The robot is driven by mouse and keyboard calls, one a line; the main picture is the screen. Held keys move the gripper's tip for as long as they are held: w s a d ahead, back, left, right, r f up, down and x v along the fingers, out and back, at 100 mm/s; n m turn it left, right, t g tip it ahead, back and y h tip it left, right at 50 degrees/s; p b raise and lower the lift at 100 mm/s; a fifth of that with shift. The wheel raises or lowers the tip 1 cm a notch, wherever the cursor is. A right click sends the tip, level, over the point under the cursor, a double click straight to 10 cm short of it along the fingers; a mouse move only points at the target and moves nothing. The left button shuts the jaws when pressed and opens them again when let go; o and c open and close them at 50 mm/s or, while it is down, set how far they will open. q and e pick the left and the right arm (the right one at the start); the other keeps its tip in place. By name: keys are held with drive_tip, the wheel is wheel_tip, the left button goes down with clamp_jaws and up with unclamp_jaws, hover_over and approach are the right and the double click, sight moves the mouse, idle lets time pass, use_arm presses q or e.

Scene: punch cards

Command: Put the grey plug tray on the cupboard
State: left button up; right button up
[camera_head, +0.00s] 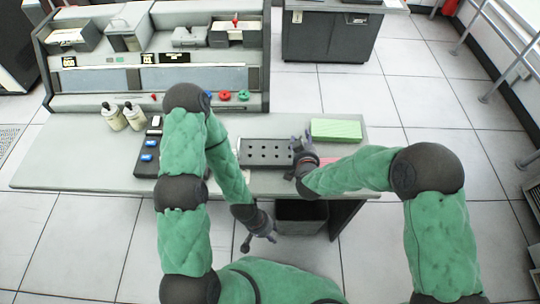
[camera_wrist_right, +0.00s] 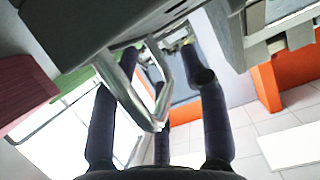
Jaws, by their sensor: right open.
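The grey plug tray (camera_head: 265,152), a dark grey block with rows of holes, lies on the desk right of centre. My right gripper (camera_head: 303,152) is at its right end. In the right wrist view, my right gripper (camera_wrist_right: 160,110) is open, with a metal handle (camera_wrist_right: 142,95) reaching between its fingers. The grey tray body (camera_wrist_right: 125,22) is above them; I see no grip on the handle. My left gripper (camera_head: 260,236) hangs low in front of the desk, fingers apart and empty. The cupboard (camera_head: 330,36), dark grey with a light top, stands at the back right.
A green card stack (camera_head: 336,130) lies right of the tray and a pink one (camera_head: 327,161) is partly behind my right gripper. A console is behind.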

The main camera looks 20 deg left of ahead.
drive_tip(key=shift+w+a, duration=0.1)
drive_tip(key=shift+w, duration=0.2)
clamp_jaws()
